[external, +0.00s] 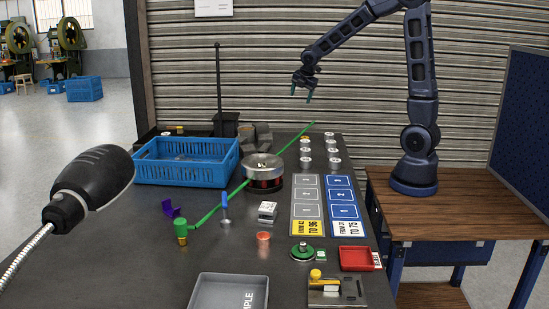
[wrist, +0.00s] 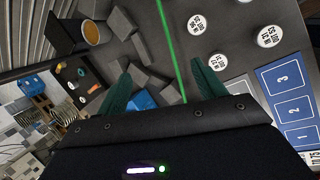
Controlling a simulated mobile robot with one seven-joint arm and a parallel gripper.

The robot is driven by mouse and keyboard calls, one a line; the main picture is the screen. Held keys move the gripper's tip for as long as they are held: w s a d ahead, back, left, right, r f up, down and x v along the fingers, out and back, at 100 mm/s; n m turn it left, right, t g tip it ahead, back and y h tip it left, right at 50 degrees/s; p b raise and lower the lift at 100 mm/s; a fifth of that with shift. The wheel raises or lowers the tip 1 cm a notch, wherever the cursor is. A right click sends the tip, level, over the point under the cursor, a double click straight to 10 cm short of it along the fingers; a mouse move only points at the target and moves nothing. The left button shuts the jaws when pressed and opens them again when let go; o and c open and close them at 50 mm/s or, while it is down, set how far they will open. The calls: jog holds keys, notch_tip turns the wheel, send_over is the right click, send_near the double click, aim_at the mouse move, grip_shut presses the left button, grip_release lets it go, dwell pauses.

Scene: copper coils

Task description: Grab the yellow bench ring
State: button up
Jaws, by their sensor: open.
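My gripper (external: 301,93) is open and empty, high above the back of the dark workbench (external: 140,270). Its two green fingers also show in the wrist view (wrist: 162,72), apart. No plain yellow ring can be made out for certain. Small yellow things show in the external view: a yellow piece (external: 180,128) at the back left, a yellow band (external: 182,240) under a green cap at the front left, and a yellow knob (external: 316,274) on a metal fixture at the front right. In the wrist view a dark cup (wrist: 91,33) has a yellowish inside.
A blue crate (external: 187,162) stands at the back left, a round metal drum (external: 263,171) mid-bench. Grey blocks (wrist: 152,55) lie below my gripper. A green line (external: 265,170) crosses the bench. White round weights (external: 306,150), a red tray (external: 355,258) and a grey tray (external: 228,278) also stand there.

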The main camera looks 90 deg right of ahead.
jog(key=s+d+f+n+g, duration=0.15)
jog(key=d+f+n, duration=0.25)
jog(key=d+f, duration=0.75)
jog(key=s+d+f+n, duration=0.35)
jog(key=d+f, duration=0.45)
jog(key=d, duration=0.6)
jog(key=shift+n, duration=0.35)
jog(key=shift+w+x, duration=0.15)
jog(key=shift+x, duration=1.75)
jog(key=shift+w+x, duration=0.15)
jog(key=shift+x, duration=1.7)
jog(key=shift+w+x, duration=0.15)
jog(key=shift+x, duration=1.75)
jog(key=shift+d, duration=0.1)
jog(key=c, duration=1.1)
